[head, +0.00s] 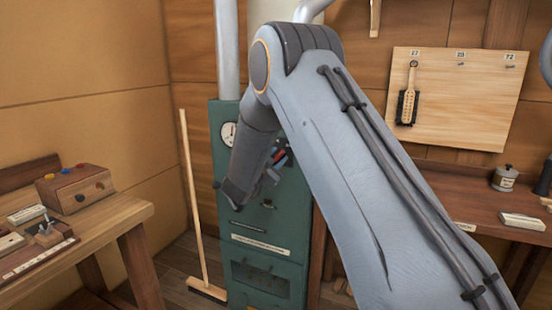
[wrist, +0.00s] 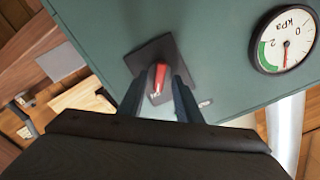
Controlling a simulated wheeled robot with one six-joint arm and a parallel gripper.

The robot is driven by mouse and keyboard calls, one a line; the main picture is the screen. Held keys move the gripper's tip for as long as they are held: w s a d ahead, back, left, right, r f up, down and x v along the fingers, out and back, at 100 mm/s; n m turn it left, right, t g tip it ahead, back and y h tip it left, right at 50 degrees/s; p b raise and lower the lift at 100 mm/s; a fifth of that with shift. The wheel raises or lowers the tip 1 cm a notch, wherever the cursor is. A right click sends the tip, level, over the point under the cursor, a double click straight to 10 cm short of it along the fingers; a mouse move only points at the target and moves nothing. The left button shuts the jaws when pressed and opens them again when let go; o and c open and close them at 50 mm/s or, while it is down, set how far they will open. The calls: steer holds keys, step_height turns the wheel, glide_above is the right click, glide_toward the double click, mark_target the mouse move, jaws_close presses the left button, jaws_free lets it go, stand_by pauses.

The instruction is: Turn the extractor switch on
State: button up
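The extractor is a tall green cabinet (head: 262,225) at the back, and its green face fills much of the wrist view (wrist: 215,35). A small white label (wrist: 205,103) is beside the plate. My gripper (wrist: 158,88) is open, with one finger on each side of the knob and visible gaps between. In the head view my gripper (head: 274,165) is at the cabinet's front, and my arm partly hides the switch area.
A round kPa gauge (wrist: 283,40) is on the cabinet near the switch. A broom (head: 192,205) leans left of the cabinet. A wooden bench (head: 105,225) with a button box (head: 75,188) stands at left. A pegboard (head: 455,98) hangs above a shelf at right.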

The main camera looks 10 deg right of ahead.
steer(key=shift+s, duration=0.1)
steer(key=b+v, duration=0.1)
steer(key=v, duration=0.6)
steer(key=shift+s+a, duration=0.15)
steer(key=shift+a, duration=0.1)
